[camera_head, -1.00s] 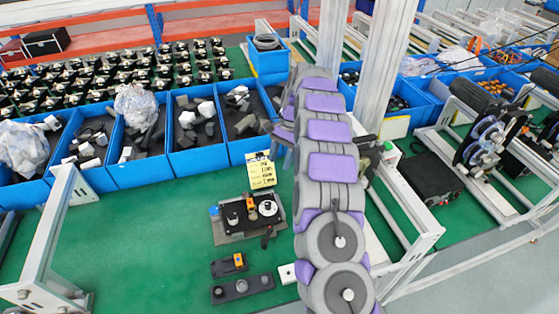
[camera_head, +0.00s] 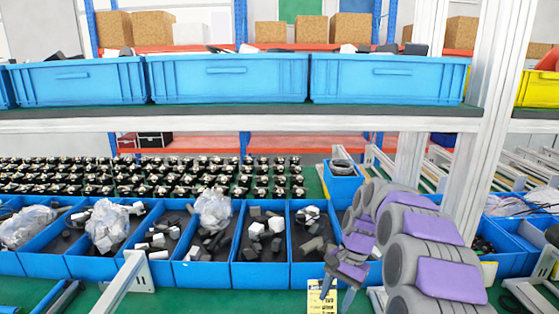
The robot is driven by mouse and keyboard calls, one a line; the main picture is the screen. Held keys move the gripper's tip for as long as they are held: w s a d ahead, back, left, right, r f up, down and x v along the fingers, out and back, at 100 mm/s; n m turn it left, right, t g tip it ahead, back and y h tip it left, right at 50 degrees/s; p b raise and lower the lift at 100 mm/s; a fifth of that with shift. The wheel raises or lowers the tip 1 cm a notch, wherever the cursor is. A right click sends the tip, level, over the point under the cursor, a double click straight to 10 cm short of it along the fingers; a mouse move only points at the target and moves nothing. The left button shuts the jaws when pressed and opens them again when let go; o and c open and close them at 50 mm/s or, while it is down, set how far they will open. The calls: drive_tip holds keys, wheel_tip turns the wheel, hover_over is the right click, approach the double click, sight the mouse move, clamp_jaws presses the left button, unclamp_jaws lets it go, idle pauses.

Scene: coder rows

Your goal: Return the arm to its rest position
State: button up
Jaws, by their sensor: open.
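My grey and purple arm (camera_head: 425,257) is folded at the lower right of the head view. My gripper (camera_head: 337,298) hangs from it with its fingers pointing down and apart. It is open, and no object shows between the fingers. It appears in front of the right end of the blue bin row, just right of a yellow label (camera_head: 321,298). The lower part of my arm is cut off by the frame edge.
Blue bins (camera_head: 258,275) with black and white parts line the green bench. A shelf (camera_head: 240,125) carries large blue crates (camera_head: 228,78) above. White posts (camera_head: 490,130) stand right, behind my arm. A white bracket (camera_head: 124,283) stands at lower left.

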drive_tip(key=s+a+r+n+h, duration=0.15)
drive_tip(key=s+r, duration=0.25)
drive_tip(key=s, duration=0.6)
drive_tip(key=s+f+n+h, duration=0.1)
drive_tip(key=s+n, duration=0.1)
drive_tip(key=s, duration=1.1)
drive_tip(key=s+d+f+n+h, duration=0.1)
drive_tip(key=s+n, duration=0.2)
drive_tip(key=s, duration=1.1)
drive_tip(key=shift+d+f+n+t, duration=0.15)
drive_tip(key=shift+f+n+t, duration=0.2)
drive_tip(key=shift+t, duration=0.05)
